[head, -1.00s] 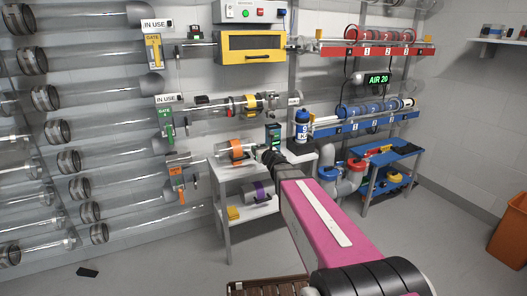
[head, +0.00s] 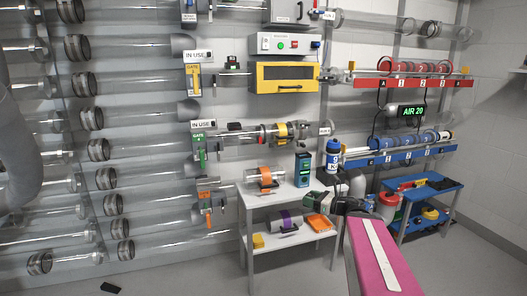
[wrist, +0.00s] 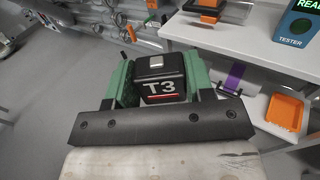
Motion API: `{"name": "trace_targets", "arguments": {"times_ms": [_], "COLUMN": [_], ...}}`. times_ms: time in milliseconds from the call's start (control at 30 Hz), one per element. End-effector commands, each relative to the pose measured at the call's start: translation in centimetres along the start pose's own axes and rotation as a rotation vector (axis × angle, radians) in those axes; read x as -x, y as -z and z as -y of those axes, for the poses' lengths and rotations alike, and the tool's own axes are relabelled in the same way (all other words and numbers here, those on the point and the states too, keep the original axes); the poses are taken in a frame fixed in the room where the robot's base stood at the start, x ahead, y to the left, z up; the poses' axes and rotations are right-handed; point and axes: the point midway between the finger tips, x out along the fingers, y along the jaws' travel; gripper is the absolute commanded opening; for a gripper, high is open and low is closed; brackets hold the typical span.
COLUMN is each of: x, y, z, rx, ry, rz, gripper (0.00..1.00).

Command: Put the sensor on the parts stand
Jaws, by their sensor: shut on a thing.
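In the wrist view my gripper (wrist: 162,82) is shut on a black block marked T3 (wrist: 161,88), which I take to be the sensor. The block has a silver patch and a red line, and sits between the green fingers. In the head view my gripper (head: 316,203) is at the right front of the white two-level stand (head: 256,200), apparently the parts stand. The sensor is too small to make out there. On the stand's top are a clear tube with an orange band (head: 265,177) and a green tester (head: 303,168).
The lower shelf holds a purple-banded tube (head: 286,221), an orange tray (head: 320,222) and a yellow block (head: 258,241). The wrist view also shows the empty-looking orange tray (wrist: 285,110). A blue bench (head: 440,190) stands right. A black piece (head: 111,288) lies on the floor.

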Motion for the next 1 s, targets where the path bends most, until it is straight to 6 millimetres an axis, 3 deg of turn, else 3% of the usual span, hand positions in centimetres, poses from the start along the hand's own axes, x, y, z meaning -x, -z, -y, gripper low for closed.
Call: {"name": "trace_targets", "arguments": {"times_ms": [200,367,800,1000], "x": [0.4,-0.8,-11.5,-15.2], "y": [0.1,-0.1,-1.6,-1.4], "z": [-0.3,0.6,7.8,9.4], "rx": [0.001,0.0,-0.021,-0.029], "ry": [-0.016,0.018,0.406,0.556], "rz": [0.0,0.001,0.001,0.0], "gripper": [0.21,0.21,0.21,0.21]}}
